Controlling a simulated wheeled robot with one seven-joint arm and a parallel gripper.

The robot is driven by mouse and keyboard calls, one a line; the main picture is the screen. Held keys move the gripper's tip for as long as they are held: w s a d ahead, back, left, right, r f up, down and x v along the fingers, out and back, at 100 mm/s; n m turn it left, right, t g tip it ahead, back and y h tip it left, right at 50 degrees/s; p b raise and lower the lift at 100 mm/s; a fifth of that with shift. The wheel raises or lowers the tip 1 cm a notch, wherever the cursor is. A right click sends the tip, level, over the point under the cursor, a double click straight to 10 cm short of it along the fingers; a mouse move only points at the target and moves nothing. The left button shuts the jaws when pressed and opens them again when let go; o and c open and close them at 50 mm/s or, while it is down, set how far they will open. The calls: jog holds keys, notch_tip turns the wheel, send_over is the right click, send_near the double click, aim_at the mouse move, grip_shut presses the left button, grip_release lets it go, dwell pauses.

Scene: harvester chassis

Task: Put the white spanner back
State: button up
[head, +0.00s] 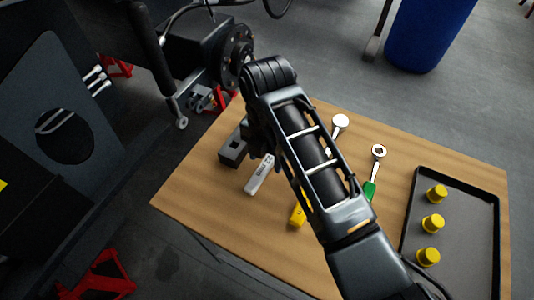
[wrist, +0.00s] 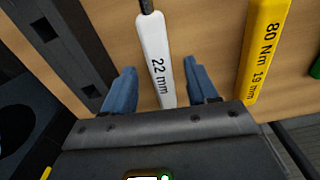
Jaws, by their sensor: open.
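The white spanner (head: 259,175) lies on the wooden table, partly hidden under my arm in the head view. In the wrist view its white handle (wrist: 157,62), marked 22 mm, lies between the two blue fingers of my gripper (wrist: 161,88). The fingers are apart, with a gap to the handle on each side. In the head view my gripper is largely hidden behind my arm. The handle's lower end is hidden by the gripper body in the wrist view.
A yellow spanner (wrist: 262,50) marked 80 Nm 19 mm lies to the right. A green-handled tool (head: 370,190) lies further right. A black tray (head: 465,195) holds yellow caps (head: 433,222). A dark block (head: 233,150) sits left of the white handle. A blue bin (head: 428,30) stands behind.

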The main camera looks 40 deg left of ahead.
notch_tip(320, 180, up, 8)
dwell(0.6)
jog(key=shift+f, duration=0.15)
